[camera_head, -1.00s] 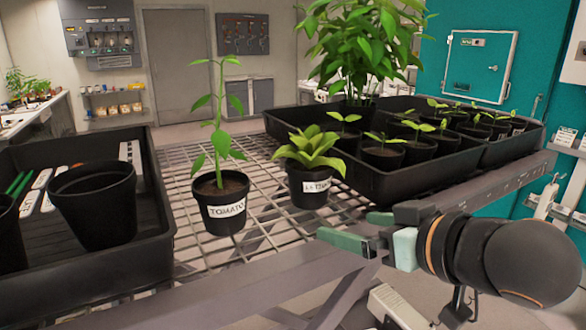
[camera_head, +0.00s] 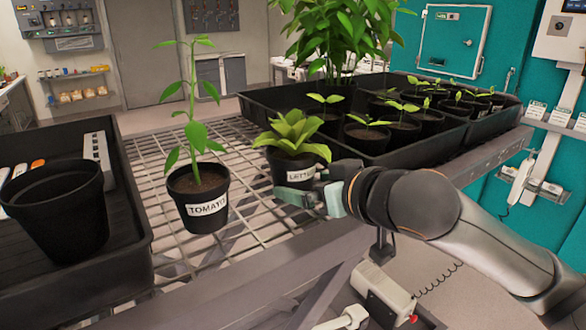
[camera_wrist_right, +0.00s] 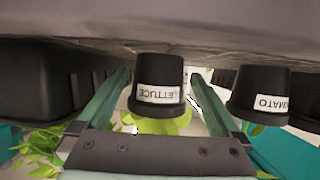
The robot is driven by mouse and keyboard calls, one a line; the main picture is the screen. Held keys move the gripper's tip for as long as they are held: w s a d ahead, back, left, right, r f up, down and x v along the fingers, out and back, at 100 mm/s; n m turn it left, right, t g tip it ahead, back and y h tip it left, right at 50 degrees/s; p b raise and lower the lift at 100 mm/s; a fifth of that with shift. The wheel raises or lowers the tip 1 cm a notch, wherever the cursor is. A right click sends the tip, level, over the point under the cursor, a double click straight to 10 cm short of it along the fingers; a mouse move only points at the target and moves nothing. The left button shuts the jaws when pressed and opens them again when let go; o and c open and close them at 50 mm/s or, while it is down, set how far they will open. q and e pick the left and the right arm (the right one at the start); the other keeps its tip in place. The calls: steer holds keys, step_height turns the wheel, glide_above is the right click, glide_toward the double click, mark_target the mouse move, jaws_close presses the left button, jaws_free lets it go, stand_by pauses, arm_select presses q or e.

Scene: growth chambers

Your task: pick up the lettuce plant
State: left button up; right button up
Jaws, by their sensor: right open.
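The lettuce plant (camera_head: 291,133) is a low light-green rosette in a small black pot (camera_head: 279,172) with a white label, upright on the wire rack. My right gripper (camera_head: 303,187) is open at the pot's right side, one finger in front of the pot. In the right wrist view, which is upside down, the lettuce pot (camera_wrist_right: 157,72) stands between the two spread green fingers (camera_wrist_right: 157,84). I cannot tell whether either finger touches it. My left gripper is not in view.
The tomato pot (camera_head: 202,208) with its tall seedling stands close to the left of the lettuce. A black tray (camera_head: 142,250) with an empty pot (camera_head: 62,215) is further left. A seedling tray (camera_head: 415,150) is close behind the gripper. The rack's front rail (camera_head: 225,285) runs below.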

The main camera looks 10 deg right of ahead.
steer(key=x, duration=0.3)
steer(key=shift+w+a+f, duration=0.15)
steer(key=shift+w, duration=0.2)
steer(key=c, duration=1.3)
steer(key=shift+c, duration=0.4)
steer(key=shift+r, duration=0.2)
